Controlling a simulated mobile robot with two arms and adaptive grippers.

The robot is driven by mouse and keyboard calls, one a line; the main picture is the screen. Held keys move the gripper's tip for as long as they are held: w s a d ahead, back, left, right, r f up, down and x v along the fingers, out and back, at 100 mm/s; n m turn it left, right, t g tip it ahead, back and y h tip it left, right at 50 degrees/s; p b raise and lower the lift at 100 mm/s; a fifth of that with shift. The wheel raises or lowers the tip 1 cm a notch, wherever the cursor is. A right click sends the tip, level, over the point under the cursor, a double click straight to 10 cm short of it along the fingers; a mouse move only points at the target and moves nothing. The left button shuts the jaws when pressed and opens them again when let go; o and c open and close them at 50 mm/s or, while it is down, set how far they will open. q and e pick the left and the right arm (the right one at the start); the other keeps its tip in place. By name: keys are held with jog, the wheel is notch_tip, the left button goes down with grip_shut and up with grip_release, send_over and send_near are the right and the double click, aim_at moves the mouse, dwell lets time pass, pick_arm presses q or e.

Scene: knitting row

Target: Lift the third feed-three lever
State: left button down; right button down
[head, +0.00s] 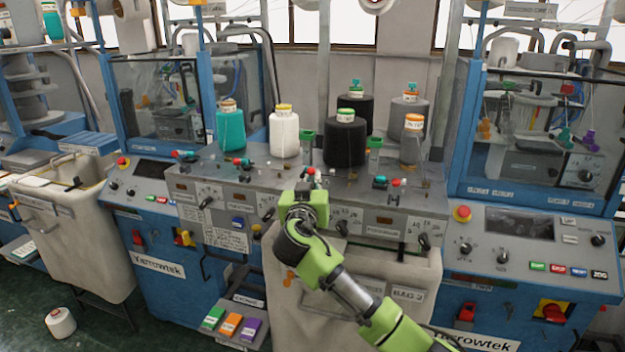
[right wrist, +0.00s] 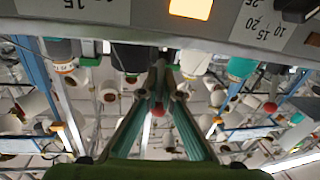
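Several small levers with red knobs stand along the front ledge of the grey middle console. The third from the left (head: 311,171) is directly beyond my right gripper (head: 306,184), which hides its lower part. In the right wrist view, the fingers (right wrist: 160,72) of my right gripper run together at the tips and look shut. A red knob (right wrist: 157,109) shows in the gap between them; I cannot tell whether they touch it. The lever to the left (head: 240,161) and the one on the right (head: 396,183) stand free. My left gripper is out of view.
Yarn cones, among them a white one (head: 284,134) and a black one (head: 345,143), stand behind the levers. Dials and small windows line the console front (head: 375,222). A pale fabric bin (head: 72,235) stands at left. A clear-fronted cabinet (head: 541,130) is at right.

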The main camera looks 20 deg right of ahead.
jog(key=shift+w+r+g+y+p, duration=0.15)
jog(key=shift+r+g+y+p, duration=0.35)
jog(key=shift+p, duration=0.75)
jog(key=shift+w+d+f+g+p, duration=0.1)
jog(key=shift+d+f+g+p, duration=0.1)
jog(key=shift+g+p, duration=0.4)
jog(key=shift+f, duration=0.2)
jog(key=c, duration=2.2)
grip_release()
jog(key=v, duration=1.2)
